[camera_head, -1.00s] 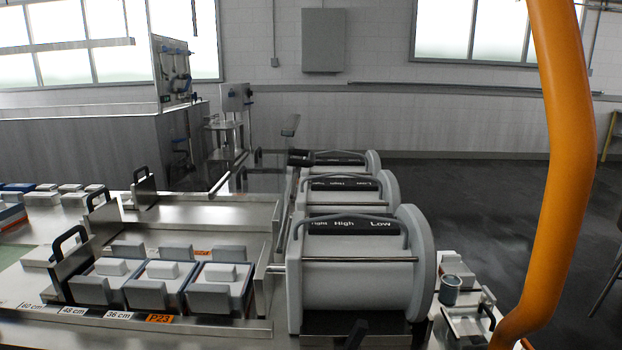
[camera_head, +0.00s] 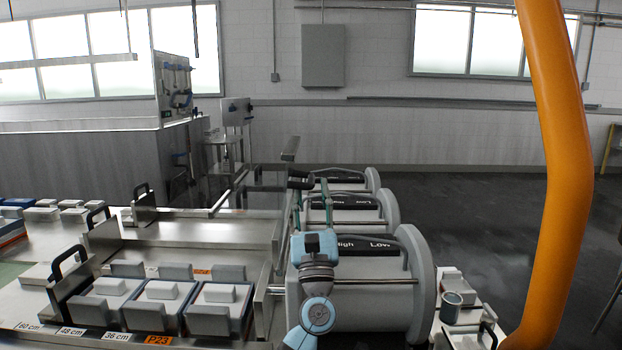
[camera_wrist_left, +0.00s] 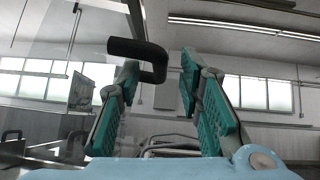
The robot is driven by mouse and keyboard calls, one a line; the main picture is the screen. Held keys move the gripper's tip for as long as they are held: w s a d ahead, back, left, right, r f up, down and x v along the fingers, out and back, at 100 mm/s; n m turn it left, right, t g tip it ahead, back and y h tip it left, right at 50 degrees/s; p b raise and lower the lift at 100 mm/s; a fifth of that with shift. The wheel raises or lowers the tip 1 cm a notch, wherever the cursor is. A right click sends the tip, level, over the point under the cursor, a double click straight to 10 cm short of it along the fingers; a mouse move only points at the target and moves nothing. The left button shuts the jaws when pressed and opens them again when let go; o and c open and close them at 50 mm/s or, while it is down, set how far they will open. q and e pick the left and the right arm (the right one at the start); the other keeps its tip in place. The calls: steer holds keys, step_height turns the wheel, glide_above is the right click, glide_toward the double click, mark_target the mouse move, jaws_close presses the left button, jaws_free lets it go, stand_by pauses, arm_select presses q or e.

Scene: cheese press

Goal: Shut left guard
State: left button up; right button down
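The left guard looks like a clear panel (camera_wrist_left: 50,40) at the left of the left wrist view, hard to make out. A black bent handle (camera_wrist_left: 138,50) seems to belong to it and appears upright in the air. In the head view, a dark handle (camera_head: 299,183) shows just past my left gripper (camera_head: 312,200). The left gripper has teal finger pads and is open. In the left wrist view, the handle lies between and ahead of the spread fingers (camera_wrist_left: 158,75); I cannot tell if they touch. My right gripper is not in view.
Grey press drums (camera_head: 345,300) stand in a row, labelled High and Low, behind and beside my left arm. Lidded moulds (camera_head: 158,305) sit on the steel table at left. A grey cup (camera_head: 451,304) stands at right. An orange curved tube (camera_head: 570,170) crosses the right side.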

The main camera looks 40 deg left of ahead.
mark_target(311, 178)
arm_select(q)
steer(key=shift+x, duration=1.7)
jaws_close()
